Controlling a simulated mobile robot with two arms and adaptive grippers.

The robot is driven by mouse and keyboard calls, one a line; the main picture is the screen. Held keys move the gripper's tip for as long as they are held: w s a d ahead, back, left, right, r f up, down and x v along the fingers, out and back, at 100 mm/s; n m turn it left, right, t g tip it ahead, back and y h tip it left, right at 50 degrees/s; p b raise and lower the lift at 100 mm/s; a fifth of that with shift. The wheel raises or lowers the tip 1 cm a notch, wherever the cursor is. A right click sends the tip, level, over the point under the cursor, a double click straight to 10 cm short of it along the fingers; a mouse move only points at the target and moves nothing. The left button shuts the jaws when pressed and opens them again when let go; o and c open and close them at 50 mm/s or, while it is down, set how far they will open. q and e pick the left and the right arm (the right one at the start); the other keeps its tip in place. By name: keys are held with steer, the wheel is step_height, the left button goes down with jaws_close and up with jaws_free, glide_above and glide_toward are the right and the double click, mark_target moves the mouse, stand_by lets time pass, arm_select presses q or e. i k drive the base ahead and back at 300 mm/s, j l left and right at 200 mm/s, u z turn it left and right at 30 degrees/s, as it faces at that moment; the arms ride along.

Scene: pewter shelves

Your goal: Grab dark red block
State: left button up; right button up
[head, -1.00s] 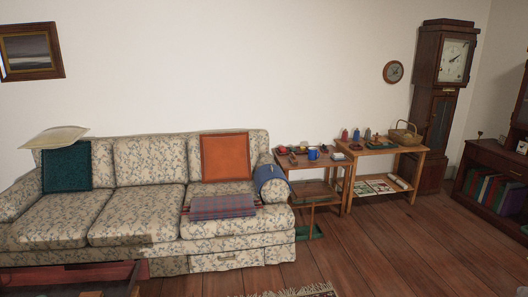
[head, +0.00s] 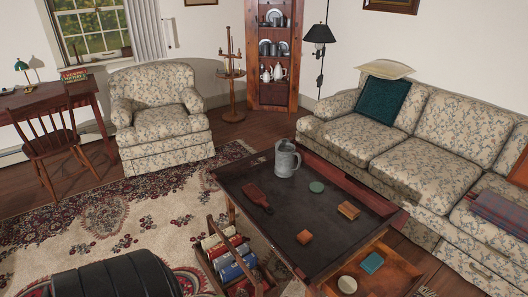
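No plain dark red block stands out clearly. On the dark-topped coffee table (head: 325,222) lie a dark red-brown piece with a narrow handle-like end (head: 255,193), a small orange-brown block (head: 304,237) nearer the front edge, and a brown wooden block (head: 348,210) to the right. These are too small to tell more. Neither of my grippers is in view.
A pewter mug (head: 287,158) and a green disc (head: 317,187) are also on the table. An open drawer (head: 396,276) holds a teal block (head: 372,262). A basket of books (head: 228,250) stands at left. The sofa (head: 420,140) is at right; carpet lies left.

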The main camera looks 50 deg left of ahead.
mark_target(304, 236)
steer(key=u, duration=1.2)
steer(key=i+j+z, duration=0.25)
steer(key=i, duration=0.15)
